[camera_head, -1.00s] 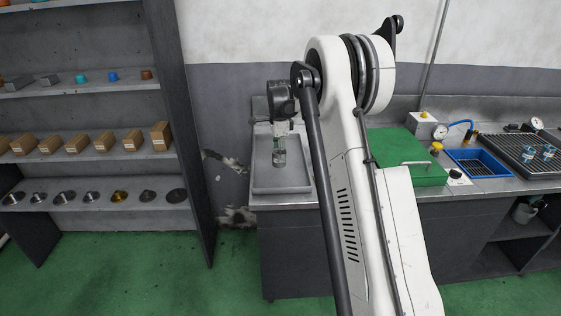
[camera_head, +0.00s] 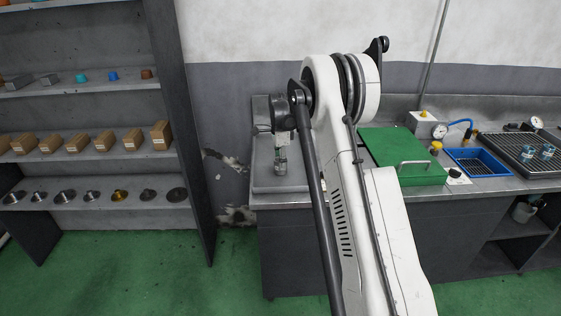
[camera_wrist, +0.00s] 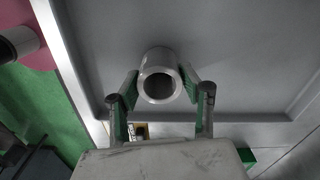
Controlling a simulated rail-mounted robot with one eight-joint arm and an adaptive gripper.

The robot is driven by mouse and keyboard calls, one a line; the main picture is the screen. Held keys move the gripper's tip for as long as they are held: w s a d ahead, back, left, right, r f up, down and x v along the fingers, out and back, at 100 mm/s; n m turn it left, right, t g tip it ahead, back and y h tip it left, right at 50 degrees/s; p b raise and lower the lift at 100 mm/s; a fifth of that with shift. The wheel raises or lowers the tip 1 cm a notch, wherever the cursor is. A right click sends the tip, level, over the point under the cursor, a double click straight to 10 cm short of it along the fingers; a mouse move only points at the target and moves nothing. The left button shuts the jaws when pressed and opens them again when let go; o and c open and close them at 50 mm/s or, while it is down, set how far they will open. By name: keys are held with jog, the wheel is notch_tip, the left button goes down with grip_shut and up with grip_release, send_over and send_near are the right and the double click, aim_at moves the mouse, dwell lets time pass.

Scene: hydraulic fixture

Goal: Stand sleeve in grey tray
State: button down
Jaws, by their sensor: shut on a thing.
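The sleeve (camera_wrist: 160,60) is a short grey metal tube with an open bore. In the wrist view it sits between the green-padded fingers of my gripper (camera_wrist: 160,88), which are shut on it. I look nearly straight down its open end. The grey tray (camera_wrist: 230,45) fills most of the wrist view below the sleeve, and its raised rim shows. In the head view the tray (camera_head: 262,181) lies on the left end of the bench, with my gripper (camera_head: 281,166) over it. I cannot tell whether the sleeve touches the tray floor.
A green box with a handle (camera_head: 405,150) stands right of my arm. Further right are a blue tray (camera_head: 480,162) and a dark rack (camera_head: 520,150) with blue-and-silver parts. Shelves (camera_head: 90,155) with boxes and discs stand at the left. The tray around the sleeve looks clear.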

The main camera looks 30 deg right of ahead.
jog(key=c, duration=1)
grip_release()
jog(key=shift+f, duration=0.1)
jog(key=shift+c, duration=0.2)
notch_tip(320, 180, up, 12)
jog(key=f, duration=0.1)
jog(key=s+a+r+n+t, duration=0.2)
jog(key=s+a+r+n, duration=0.3)
jog(key=s+a+r, duration=0.5)
jog(key=s+a+r+n+t, duration=0.1)
jog(key=s+a+r+n, duration=0.15)
jog(key=s, duration=0.45)
jog(key=s+a+r+n+t, duration=0.1)
jog(key=s+a+n, duration=0.3)
jog(key=s, duration=0.4)
jog(key=s+a+r+n+t, duration=0.1)
jog(key=s+a+r+n, duration=0.2)
jog(key=s, duration=0.4)
jog(key=s+a+f+n+t, duration=0.1)
jog(key=s+a+f+n, duration=0.1)
jog(key=s, duration=0.4)
jog(key=s+a+f+n+t, duration=0.1)
jog(key=s+f+n, duration=0.3)
jog(key=s+f, duration=0.1)
jog(key=shift+s+a+f, duration=0.2)
jog(key=shift+s+a, duration=0.15)
jog(key=shift+s, duration=0.05)
